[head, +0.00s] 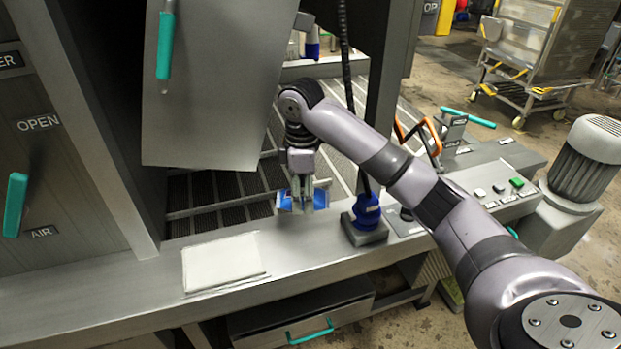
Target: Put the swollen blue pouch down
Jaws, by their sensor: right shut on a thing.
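The swollen blue pouch (320,199) is in my right gripper (302,192), which points down with its fingers shut on it. Blue shows on both sides of the fingers, and the fingers hide the pouch's middle. The gripper and pouch are just behind the steel front ledge (305,252), over the dark grated bed (232,190). I cannot tell whether the pouch touches the bed. My left gripper is not in view.
A white pad (222,262) lies on the ledge at left. A blue fitting (367,210) on a grey block stands close right of the gripper. A hanging steel panel (210,90) is at upper left. A control panel (495,190) with buttons is at right.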

